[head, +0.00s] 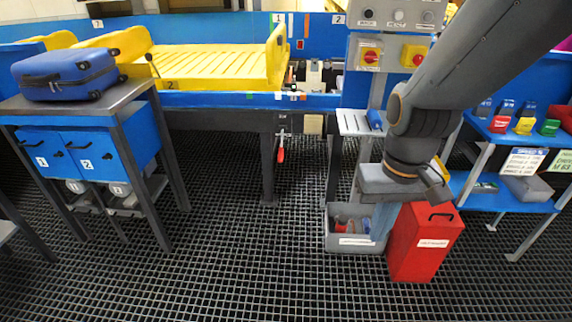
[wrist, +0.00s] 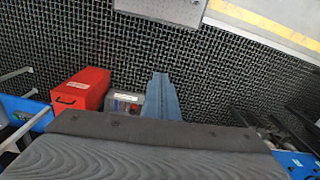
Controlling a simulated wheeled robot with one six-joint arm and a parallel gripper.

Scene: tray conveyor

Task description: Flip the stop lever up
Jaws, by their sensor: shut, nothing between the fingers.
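A lever with a red handle (head: 281,154) hangs down below the conveyor's front edge, left of centre in the head view; it looks like the stop lever. I do not make it out in the wrist view. My gripper (head: 381,222) points down in front of the grey bin, well to the right of the lever and apart from it. Its blue-grey fingers are together and empty, and they also show in the wrist view (wrist: 162,98).
A red box (head: 420,245) and a grey bin (head: 345,242) stand on the floor by my gripper. A yellow tray (head: 210,68) lies on the conveyor. A table (head: 80,106) with a blue suitcase (head: 66,74) stands at left. The grating floor (head: 235,235) in the middle is clear.

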